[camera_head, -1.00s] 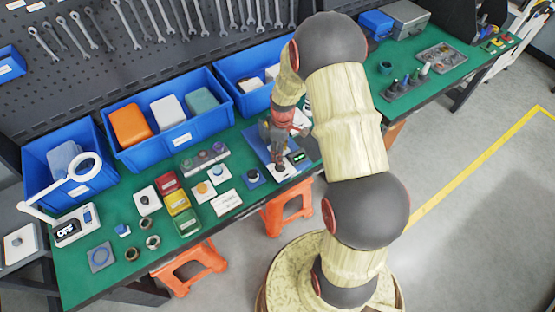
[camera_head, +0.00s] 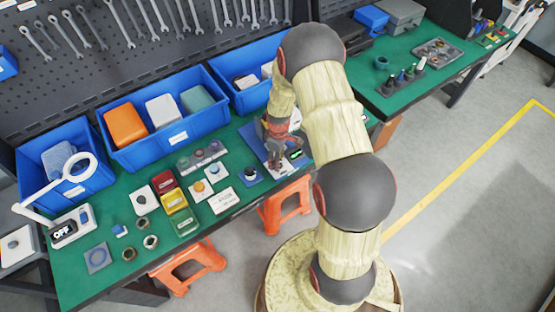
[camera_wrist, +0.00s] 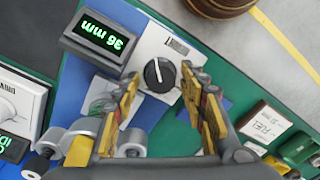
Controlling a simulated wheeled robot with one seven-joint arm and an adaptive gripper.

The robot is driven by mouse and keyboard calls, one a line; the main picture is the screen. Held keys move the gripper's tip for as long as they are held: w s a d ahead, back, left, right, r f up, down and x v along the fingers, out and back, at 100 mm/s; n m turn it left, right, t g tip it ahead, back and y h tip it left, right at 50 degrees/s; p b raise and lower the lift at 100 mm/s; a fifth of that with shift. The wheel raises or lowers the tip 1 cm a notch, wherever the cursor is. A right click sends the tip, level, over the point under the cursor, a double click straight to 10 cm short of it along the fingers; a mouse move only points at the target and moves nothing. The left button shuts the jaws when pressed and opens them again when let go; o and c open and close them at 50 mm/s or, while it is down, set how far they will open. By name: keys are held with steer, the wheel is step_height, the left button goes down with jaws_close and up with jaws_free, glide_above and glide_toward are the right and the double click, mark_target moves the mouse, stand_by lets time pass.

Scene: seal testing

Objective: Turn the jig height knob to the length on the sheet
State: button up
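The jig's black height knob (camera_wrist: 159,74) has a white pointer line and sits on a white plate (camera_wrist: 165,42). Beside it in the wrist view, a dark display (camera_wrist: 100,38) shows green digits, upside down, that read 36 mm. My gripper (camera_wrist: 160,84) is open, with one yellow-and-black finger on each side of the knob; I cannot tell whether they touch it.
Red, yellow and green boxes (camera_head: 177,202) stand left of the jig in the head view. Blue bins (camera_head: 170,125) line the back of the green bench. Orange stools (camera_head: 287,205) stand below.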

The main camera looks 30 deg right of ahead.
steer(key=c, duration=0.9)
steer(key=m, duration=0.4)
steer(key=shift+m, duration=0.3)
steer(key=m, duration=0.4)
steer(key=shift+m, duration=0.3)
steer(key=m, duration=0.4)
steer(key=shift+m+t, duration=0.3)
steer(key=shift+m, duration=1.7)
steer(key=o, duration=1)
steer(key=shift+s, duration=0.1)
